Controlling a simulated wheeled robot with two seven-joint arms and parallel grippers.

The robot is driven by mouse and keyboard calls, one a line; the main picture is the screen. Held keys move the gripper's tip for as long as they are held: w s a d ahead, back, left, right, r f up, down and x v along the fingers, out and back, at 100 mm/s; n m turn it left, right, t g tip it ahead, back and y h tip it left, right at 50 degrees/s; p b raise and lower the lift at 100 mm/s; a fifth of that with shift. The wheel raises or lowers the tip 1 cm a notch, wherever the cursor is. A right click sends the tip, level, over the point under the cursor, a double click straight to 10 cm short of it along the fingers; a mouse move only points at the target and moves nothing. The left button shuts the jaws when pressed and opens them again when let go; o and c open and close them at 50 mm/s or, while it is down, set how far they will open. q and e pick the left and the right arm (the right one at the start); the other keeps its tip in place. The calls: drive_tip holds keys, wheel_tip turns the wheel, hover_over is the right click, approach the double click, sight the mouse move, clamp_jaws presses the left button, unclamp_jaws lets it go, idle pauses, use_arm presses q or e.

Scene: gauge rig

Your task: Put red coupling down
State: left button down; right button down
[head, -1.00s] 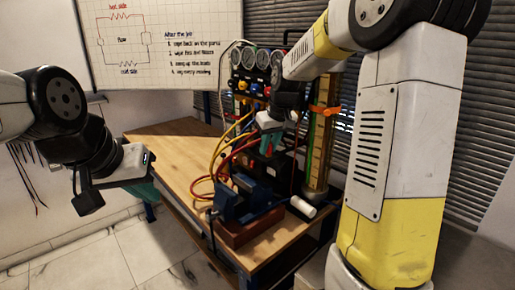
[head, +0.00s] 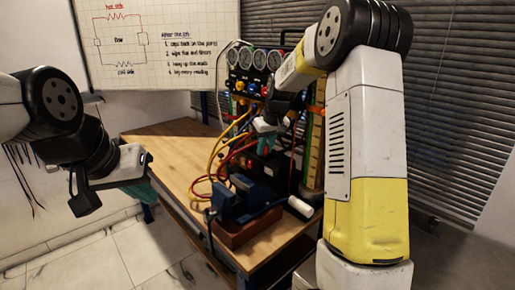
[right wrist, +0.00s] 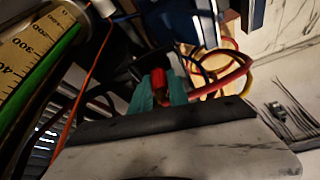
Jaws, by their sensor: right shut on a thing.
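The red coupling (right wrist: 158,82) shows in the right wrist view, upright between the teal fingers of my right gripper (right wrist: 160,92). The fingers are shut on it. In the head view my right gripper (head: 264,145) is above the back of the bench, in front of the gauge rig, and the coupling is too small and hidden to make out there. A red hose (right wrist: 225,82) runs to the right of the fingers in the wrist view. My left gripper (head: 138,188) hangs beside the bench's left edge; its finger gap cannot be made out.
A blue vise (head: 238,196) stands on the bench front, with a white roll (head: 300,207) to its right. Gauges (head: 252,59) and yellow and red hoses (head: 213,155) are behind. A scaled column (head: 312,150) stands right. The bench's left part (head: 165,150) is clear.

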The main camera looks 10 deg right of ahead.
drive_tip(key=c, duration=1.5)
unclamp_jaws()
drive_tip(key=shift+f, duration=0.1)
drive_tip(key=shift+c, duration=0.2)
drive_tip(key=v, duration=1.1)
drive_tip(key=s+r, duration=0.4)
drive_tip(key=s, duration=0.5)
drive_tip(key=s+a+f+m+t, duration=0.1)
drive_tip(key=s+f, duration=0.1)
drive_tip(key=s, duration=0.9)
drive_tip(key=s+a+f+m+t, duration=0.1)
drive_tip(key=s+f+m, duration=0.1)
drive_tip(key=s, duration=0.9)
drive_tip(key=shift+s+f+y, duration=0.35)
drive_tip(key=shift+y, duration=0.05)
drive_tip(key=shift+a, duration=0.1)
